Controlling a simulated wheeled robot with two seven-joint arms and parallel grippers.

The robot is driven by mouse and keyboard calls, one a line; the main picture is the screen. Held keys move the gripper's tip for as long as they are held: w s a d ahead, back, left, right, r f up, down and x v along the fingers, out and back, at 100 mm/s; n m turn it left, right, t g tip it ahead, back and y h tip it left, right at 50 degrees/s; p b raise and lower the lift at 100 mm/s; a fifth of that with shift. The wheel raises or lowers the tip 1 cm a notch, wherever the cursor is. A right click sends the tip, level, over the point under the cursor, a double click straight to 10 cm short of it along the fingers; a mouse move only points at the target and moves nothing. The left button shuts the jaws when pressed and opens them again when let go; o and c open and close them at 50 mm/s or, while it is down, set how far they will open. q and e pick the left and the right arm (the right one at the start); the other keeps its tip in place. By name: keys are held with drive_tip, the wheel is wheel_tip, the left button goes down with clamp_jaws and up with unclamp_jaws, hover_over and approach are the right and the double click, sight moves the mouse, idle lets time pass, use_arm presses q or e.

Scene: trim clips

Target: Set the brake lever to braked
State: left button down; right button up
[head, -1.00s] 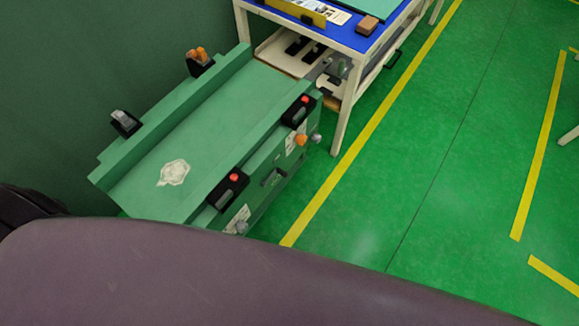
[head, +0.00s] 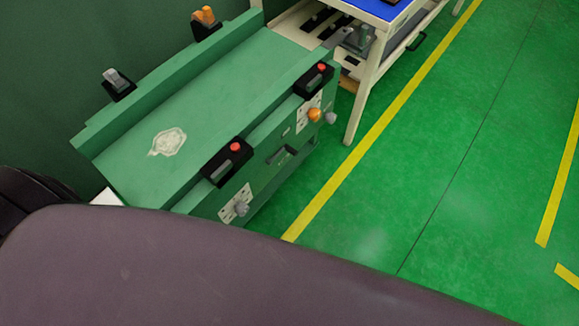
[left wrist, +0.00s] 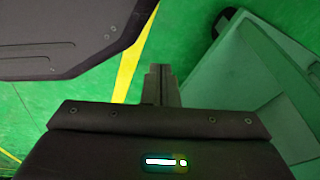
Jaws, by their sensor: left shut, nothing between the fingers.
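A green bench-like unit (head: 215,110) with raised side rails stands at the left in the head view. Its right side carries two black boxes with red buttons (head: 235,146) (head: 321,68), an orange knob (head: 315,114), and grey knobs (head: 240,208) (head: 330,117). On its far rail sit black mounts with an orange lever-like part (head: 204,15) and a grey one (head: 117,80). I cannot tell which part is the brake lever. My left gripper (left wrist: 162,72) is shut and empty in the left wrist view, above the green floor. My right gripper is not in view.
A white-framed table (head: 367,75) with a blue top and a lower shelf adjoins the unit's far end. Green floor with yellow lines (head: 400,117) lies open at the right. A teal, box-like body (left wrist: 255,90) fills the right of the left wrist view.

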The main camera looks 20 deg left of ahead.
use_arm(q)
drive_tip(key=w+d+r+n+t+y, duration=0.1)
drive_tip(key=w+d+r+n+t, duration=0.25)
drive_tip(key=w+r, duration=0.45)
drive_tip(key=w+d+r+n+t+y, duration=0.1)
drive_tip(key=w+d+r+n+t, duration=0.35)
drive_tip(key=w, duration=0.55)
drive_tip(key=w+r+n+y, duration=0.2)
drive_tip(key=r+n, duration=0.3)
drive_tip(key=r, duration=0.4)
drive_tip(key=w+d+r+n+y, duration=0.1)
drive_tip(key=w+r+n+y, duration=0.1)
drive_tip(key=r+n, duration=0.4)
wheel_tip(320, 180, up, 5)
drive_tip(key=shift+w+d+f+n+t, duration=0.15)
drive_tip(key=shift+w+f+n+t, duration=0.05)
drive_tip(key=shift+n+t, duration=0.1)
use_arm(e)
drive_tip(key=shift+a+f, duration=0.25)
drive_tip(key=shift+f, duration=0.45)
